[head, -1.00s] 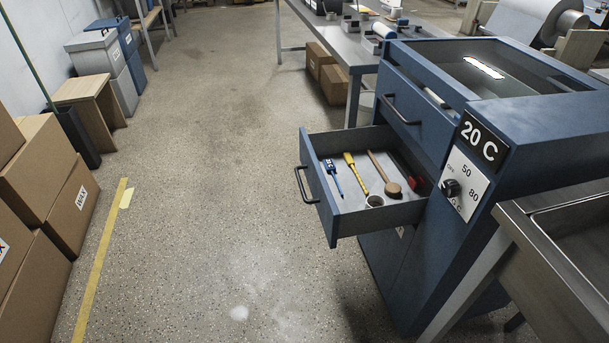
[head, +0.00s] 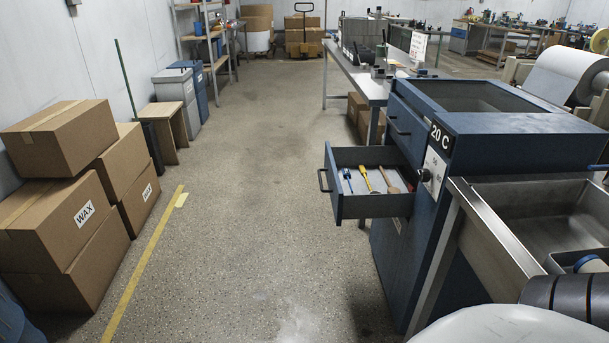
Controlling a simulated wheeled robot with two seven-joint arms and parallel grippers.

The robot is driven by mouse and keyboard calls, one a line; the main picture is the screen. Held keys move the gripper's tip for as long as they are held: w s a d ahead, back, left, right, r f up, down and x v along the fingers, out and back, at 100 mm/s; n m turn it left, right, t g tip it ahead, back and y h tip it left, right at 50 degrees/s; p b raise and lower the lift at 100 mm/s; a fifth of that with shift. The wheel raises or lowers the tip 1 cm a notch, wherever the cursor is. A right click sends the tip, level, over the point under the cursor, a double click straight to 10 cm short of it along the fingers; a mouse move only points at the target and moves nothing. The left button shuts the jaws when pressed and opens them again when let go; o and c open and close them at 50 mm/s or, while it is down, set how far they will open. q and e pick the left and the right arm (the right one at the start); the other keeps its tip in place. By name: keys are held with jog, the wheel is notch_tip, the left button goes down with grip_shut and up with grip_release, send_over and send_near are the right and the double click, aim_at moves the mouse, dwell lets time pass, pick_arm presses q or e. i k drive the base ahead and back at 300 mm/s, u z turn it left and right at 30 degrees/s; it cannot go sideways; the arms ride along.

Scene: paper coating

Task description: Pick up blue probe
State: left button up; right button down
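The blue probe (head: 347,179) lies in the open drawer (head: 378,208) of the blue cabinet, at the left end near the drawer's front panel. It is slim and small in this view. A yellow tool (head: 368,180) lies beside it to the right, and a wooden-handled tool (head: 388,180) lies further right. The near drawer wall hides part of the drawer floor. Neither of my grippers is in view.
A steel sink (head: 545,225) stands right of the blue cabinet (head: 520,140). Cardboard boxes (head: 72,142) marked WAX are stacked at left, beside a yellow floor line (head: 146,255). The floor (head: 255,190) between boxes and drawer is clear.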

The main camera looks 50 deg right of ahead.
aim_at(345, 173)
jog(key=z, duration=0.35)
jog(key=i, duration=1.9)
jog(key=z, duration=1.7)
jog(key=i, duration=1)
jog(key=z, duration=1.05)
